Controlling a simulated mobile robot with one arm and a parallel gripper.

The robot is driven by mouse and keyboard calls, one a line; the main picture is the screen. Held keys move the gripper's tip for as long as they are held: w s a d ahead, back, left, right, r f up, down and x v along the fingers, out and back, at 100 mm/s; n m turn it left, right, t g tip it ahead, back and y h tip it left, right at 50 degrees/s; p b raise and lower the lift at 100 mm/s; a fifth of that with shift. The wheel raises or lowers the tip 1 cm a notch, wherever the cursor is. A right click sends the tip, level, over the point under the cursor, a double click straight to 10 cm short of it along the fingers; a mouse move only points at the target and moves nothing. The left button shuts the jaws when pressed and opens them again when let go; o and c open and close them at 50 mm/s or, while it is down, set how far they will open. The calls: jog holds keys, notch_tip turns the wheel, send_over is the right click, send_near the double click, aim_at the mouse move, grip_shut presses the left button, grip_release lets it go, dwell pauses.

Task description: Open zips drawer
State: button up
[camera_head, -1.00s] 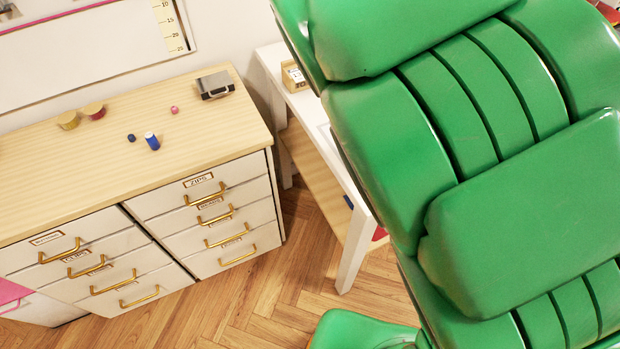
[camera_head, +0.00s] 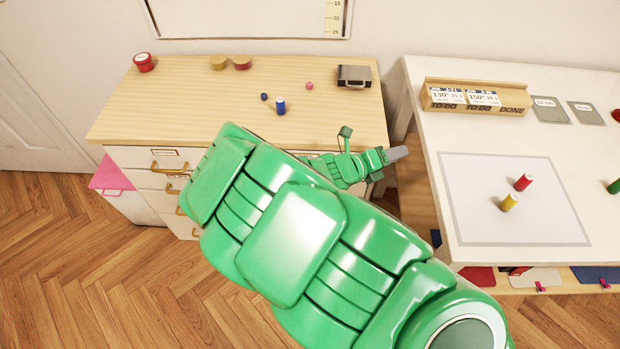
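The drawer cabinet (camera_head: 180,110) with the light wooden top stands against the wall at the left. The top drawer of its right column, which bore the ZIPS label in the earlier view, is now mostly or wholly hidden behind my green arm. I cannot see its handle or whether it is shut. My gripper (camera_head: 397,153) is near the cabinet's front right corner, with a grey finger pointing right. Whether its fingers are apart is not clear. I see nothing held in it.
Spools, round tins and a dark box (camera_head: 354,76) are on the cabinet top. Left-column drawers with brass handles (camera_head: 169,168) show beside my arm. A pink piece (camera_head: 112,174) sticks out at the left. A white table (camera_head: 440,140) stands close at the right. The wooden floor (camera_head: 100,270) is clear.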

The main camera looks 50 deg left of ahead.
jog(key=s+a+f+n+y, duration=0.5)
jog(key=s+a+f+n, duration=0.25)
jog(key=s, duration=0.35)
jog(key=s+a+f+n+y, duration=0.55)
jog(key=s+a+f, duration=0.2)
jog(key=s, duration=0.25)
jog(key=x, duration=0.7)
jog(key=shift+w+a+f+g, duration=0.2)
jog(key=shift+a+f+g, duration=0.1)
jog(key=shift+a+g, duration=0.15)
grip_shut()
